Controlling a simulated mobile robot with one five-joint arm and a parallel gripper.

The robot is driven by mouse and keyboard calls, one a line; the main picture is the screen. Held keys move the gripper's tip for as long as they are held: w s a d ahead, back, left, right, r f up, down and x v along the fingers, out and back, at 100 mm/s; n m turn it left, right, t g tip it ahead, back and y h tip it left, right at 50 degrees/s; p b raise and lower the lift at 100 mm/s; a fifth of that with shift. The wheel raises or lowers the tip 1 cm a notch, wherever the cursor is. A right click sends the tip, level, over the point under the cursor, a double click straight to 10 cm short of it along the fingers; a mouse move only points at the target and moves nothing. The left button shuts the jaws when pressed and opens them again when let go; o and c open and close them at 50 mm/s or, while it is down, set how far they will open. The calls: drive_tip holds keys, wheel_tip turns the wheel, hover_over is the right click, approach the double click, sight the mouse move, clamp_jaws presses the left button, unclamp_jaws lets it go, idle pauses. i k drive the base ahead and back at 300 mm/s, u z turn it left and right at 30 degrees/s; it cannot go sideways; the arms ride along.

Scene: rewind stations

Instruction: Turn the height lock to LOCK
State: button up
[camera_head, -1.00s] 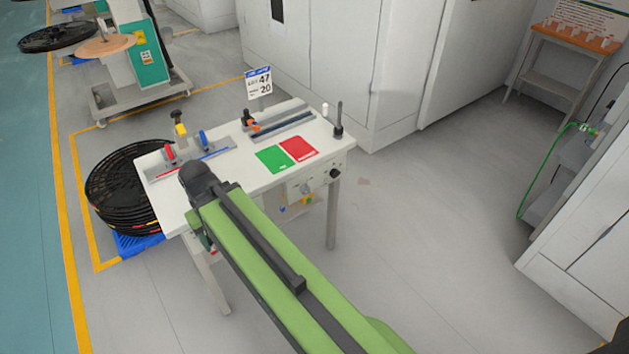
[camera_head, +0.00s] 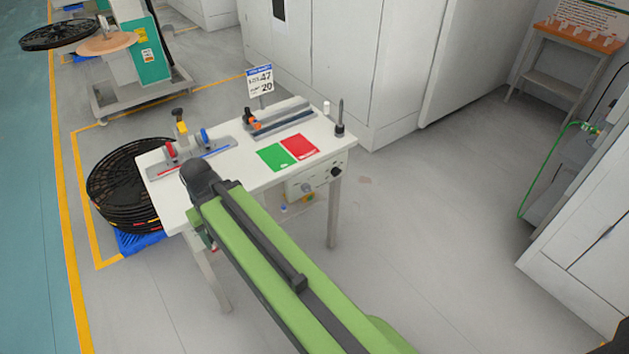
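A white table (camera_head: 225,176) stands in the middle of the view. A light panel under its front right edge carries a round grey knob (camera_head: 307,187) and a black knob (camera_head: 336,172). Which of these is the height lock, and its setting, is too small to tell. My green arm reaches over the table's front left edge, left of the panel.
Black reels (camera_head: 125,185) are stacked left. The floor to the right is clear.

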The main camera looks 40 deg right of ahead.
sight(305, 187)
drive_tip(key=z, duration=0.1)
drive_tip(key=k, duration=0.5)
drive_tip(key=u, duration=1.45)
drive_tip(key=i, duration=0.7)
drive_tip(key=z, duration=1.35)
